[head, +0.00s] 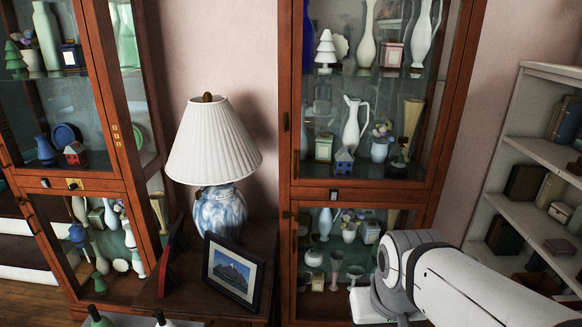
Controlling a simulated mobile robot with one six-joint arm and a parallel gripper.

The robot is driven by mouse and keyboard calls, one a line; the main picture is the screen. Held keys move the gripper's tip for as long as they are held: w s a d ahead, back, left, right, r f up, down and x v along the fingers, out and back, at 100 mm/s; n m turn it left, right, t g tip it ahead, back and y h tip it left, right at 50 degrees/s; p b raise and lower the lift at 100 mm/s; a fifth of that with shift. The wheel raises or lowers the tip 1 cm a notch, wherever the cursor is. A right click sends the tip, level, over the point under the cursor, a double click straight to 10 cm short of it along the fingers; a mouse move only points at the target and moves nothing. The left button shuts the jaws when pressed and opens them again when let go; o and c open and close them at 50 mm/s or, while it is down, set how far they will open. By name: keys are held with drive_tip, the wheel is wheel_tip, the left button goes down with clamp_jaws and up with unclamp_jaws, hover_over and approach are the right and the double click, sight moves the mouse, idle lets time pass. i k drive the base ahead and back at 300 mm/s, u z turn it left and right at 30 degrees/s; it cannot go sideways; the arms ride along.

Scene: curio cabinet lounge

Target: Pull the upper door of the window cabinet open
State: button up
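Two brown wooden cabinets with glass doors are in the head view. I cannot tell for certain which is the window cabinet. The left cabinet (108,105) has an upper glass door (98,130) and a lower one, with small brass fittings on its right side. The middle cabinet (284,170) has an upper glass door (296,95) with a small dark fitting on its left edge, above a lower glass door (295,250). Both upper doors look shut. My white arm reaches in from the lower right, before the middle cabinet's lower part. My gripper is not visible.
A table lamp (213,150) and a framed mountain picture (232,270) stand on a small wooden table (190,300) between the cabinets. A white bookshelf (520,140) is on the right. Vases and figurines fill the cabinets. Dark bottle tops show at the bottom left edge.

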sight(464, 6)
drive_tip(key=z, duration=0.15)
drive_tip(key=i, duration=1)
drive_tip(key=u, duration=0.1)
